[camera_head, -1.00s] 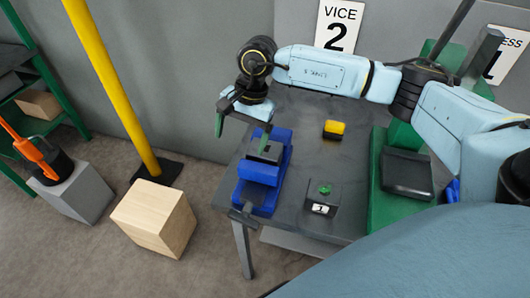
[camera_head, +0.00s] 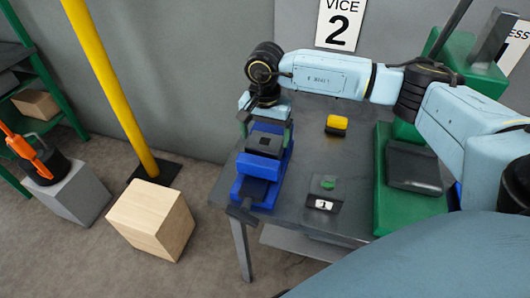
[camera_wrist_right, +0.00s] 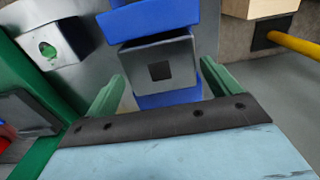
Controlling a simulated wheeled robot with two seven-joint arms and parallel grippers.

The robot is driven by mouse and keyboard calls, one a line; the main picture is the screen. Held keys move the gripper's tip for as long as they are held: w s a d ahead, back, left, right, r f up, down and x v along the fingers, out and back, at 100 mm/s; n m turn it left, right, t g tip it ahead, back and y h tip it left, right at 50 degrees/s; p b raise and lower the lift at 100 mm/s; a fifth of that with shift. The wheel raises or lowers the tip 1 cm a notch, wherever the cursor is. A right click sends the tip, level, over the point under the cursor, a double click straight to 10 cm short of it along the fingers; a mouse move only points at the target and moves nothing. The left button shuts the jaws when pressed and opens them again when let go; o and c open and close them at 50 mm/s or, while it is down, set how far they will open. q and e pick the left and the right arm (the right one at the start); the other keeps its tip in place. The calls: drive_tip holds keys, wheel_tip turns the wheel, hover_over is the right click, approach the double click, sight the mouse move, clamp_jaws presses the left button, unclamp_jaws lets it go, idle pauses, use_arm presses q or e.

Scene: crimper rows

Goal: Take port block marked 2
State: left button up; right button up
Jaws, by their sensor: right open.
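A dark grey block (camera_head: 264,145) with a square hole in its top sits in the blue vice (camera_head: 286,160) on the table. No number shows on this block. It also shows in the right wrist view (camera_wrist_right: 178,52), with its square hole facing the camera. My right gripper (camera_head: 267,128) is open over the vice, with its green fingers on either side of the block. In the right wrist view the gripper (camera_wrist_right: 161,85) has one finger left and one right of the block, with gaps between. My left gripper is not in view.
A dark block marked 1 (camera_head: 323,203) with a green top piece stands right of the vice. A yellow and black object (camera_head: 337,124) lies behind it. A green stand (camera_head: 384,214) is at the table's right. A "VICE 2" sign (camera_head: 340,25) hangs on the wall.

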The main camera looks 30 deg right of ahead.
sight(265, 141)
drive_tip(key=shift+f+b, duration=0.45)
drive_tip(key=shift+f, duration=0.5)
drive_tip(key=shift+c, duration=0.3)
drive_tip(key=c, duration=1)
drive_tip(key=shift+r, duration=0.15)
drive_tip(key=shift+c, duration=0.7)
wheel_tip(265, 141, up, 8)
drive_tip(key=p, duration=0.4)
drive_tip(key=shift+w+r+p, duration=0.1)
drive_tip(key=shift+p, duration=0.3)
